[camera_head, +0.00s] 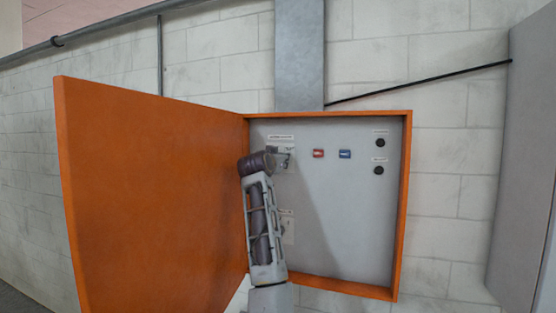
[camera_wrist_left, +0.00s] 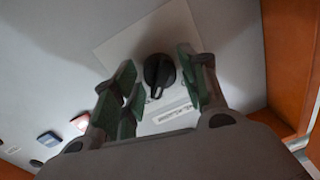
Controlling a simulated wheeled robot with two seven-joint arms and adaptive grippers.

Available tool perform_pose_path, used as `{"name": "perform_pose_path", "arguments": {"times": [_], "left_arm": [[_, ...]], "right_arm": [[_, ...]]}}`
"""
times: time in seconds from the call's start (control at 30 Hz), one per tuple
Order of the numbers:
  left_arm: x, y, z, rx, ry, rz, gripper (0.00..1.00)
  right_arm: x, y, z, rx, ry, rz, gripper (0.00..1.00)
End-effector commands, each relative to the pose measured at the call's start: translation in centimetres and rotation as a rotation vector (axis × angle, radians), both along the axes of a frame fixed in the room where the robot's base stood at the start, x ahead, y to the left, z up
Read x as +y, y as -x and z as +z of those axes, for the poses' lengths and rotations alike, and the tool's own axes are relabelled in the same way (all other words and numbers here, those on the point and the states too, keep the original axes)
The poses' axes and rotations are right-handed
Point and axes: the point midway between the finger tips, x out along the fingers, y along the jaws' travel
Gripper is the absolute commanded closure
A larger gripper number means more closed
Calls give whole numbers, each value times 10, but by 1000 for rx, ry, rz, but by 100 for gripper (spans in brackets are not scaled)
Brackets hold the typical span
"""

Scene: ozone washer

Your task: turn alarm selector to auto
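The alarm selector is most likely the black rotary knob (camera_wrist_left: 158,72) on a white plate in the left wrist view. Its pointer line is visible, but I cannot read the label by it. My left gripper (camera_wrist_left: 156,64) is open, with green-padded fingers apart on either side of the knob in that view. I see no clear contact, and the depth gap is hard to judge. In the head view the left gripper (camera_head: 283,158) is at the upper left of the grey panel (camera_head: 340,220), largely covering the selector. My right gripper is not in view.
An orange cabinet door (camera_head: 150,190) stands open on the left, close to my left arm. A red switch (camera_head: 318,153), a blue switch (camera_head: 344,154) and two black round controls (camera_head: 380,143) are to the right on the panel. The panel's lower right is bare.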

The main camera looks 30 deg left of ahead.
Motion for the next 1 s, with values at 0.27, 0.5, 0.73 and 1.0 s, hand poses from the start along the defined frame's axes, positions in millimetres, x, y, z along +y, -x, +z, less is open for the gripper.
{"name": "perform_pose_path", "arguments": {"times": [0.27, 0.5, 0.73, 1.0], "left_arm": [[0, 0, 0, 0, 0, 0, 92], [0, 0, 0, -4, 18, 0, 92], [0, 0, 0, -21, 86, -1, 92], [0, 0, 0, -59, 249, -1, 92]], "right_arm": [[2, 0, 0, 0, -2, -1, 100], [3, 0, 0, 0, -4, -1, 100], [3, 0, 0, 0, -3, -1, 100], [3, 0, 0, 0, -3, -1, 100]]}}
